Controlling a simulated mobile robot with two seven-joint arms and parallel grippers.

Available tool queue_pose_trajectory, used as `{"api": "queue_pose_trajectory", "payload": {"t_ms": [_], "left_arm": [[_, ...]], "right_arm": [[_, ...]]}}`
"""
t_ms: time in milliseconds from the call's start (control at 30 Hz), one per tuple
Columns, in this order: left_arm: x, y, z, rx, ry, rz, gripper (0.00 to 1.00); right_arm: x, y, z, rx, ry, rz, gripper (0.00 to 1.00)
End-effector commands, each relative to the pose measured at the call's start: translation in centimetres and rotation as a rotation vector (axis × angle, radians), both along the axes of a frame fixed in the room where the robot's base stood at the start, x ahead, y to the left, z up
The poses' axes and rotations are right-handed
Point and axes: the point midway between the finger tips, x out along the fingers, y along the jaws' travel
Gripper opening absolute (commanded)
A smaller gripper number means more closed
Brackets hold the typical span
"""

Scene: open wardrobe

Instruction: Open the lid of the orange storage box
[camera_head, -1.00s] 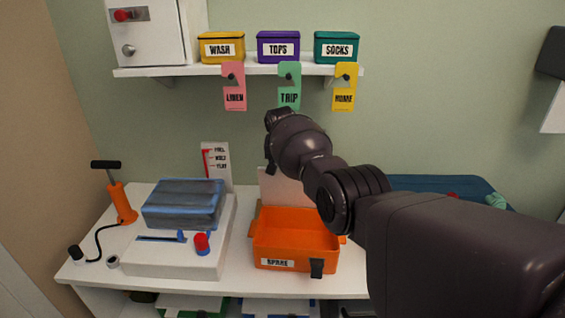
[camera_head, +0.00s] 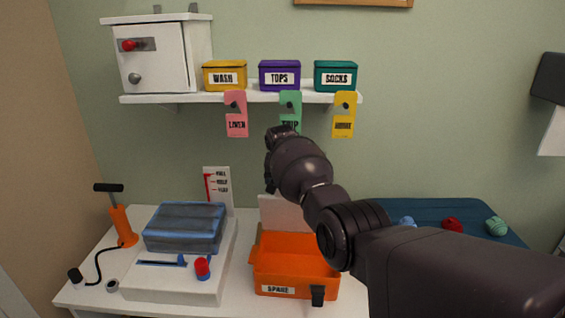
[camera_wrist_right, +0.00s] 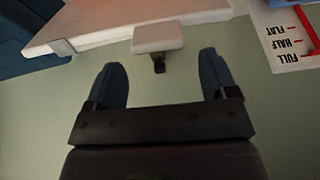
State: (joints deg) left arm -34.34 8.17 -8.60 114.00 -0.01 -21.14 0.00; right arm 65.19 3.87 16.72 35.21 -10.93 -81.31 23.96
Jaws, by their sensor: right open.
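The orange storage box (camera_head: 290,287) stands on the white worktop, with a SPARE label and a dark latch piece on its front. Its inside shows from above. A pale panel (camera_head: 283,213), apparently its raised lid, stands behind it, partly hidden by my right arm. In the right wrist view the panel (camera_wrist_right: 130,20) lies at the top, with a pale tab (camera_wrist_right: 158,38) bearing a dark catch. My right gripper (camera_wrist_right: 161,72) is open and empty, its fingers apart below the tab. In the head view the right gripper (camera_head: 272,160) is above and behind the box. My left gripper is not in view.
A white unit with a blue-edged bag (camera_head: 185,228) and an orange pump (camera_head: 122,228) stand left of the box. A wall shelf (camera_head: 240,98) holds bins, with hanging tags (camera_head: 236,113) below. A blue surface with yarn balls (camera_head: 452,225) lies right, partly behind my arm.

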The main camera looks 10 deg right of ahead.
Motion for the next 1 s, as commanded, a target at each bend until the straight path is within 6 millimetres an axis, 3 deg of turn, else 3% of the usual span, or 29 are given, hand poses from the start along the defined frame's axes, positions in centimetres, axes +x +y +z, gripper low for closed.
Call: {"api": "queue_pose_trajectory", "payload": {"t_ms": [167, 500, 933, 1000], "left_arm": [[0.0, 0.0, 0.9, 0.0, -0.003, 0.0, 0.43], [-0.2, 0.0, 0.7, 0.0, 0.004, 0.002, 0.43], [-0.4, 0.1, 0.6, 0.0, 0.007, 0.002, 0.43], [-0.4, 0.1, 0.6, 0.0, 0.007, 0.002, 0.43]], "right_arm": [[-0.7, 0.3, 2.6, 0.001, -0.004, 0.0, 0.79], [-1.9, 0.7, 6.6, -0.001, -0.004, 0.001, 0.79], [-2.2, 0.8, 7.4, 0.0, -0.002, 0.001, 0.79], [-2.2, 0.7, 7.3, 0.0, -0.002, 0.0, 0.68]]}}
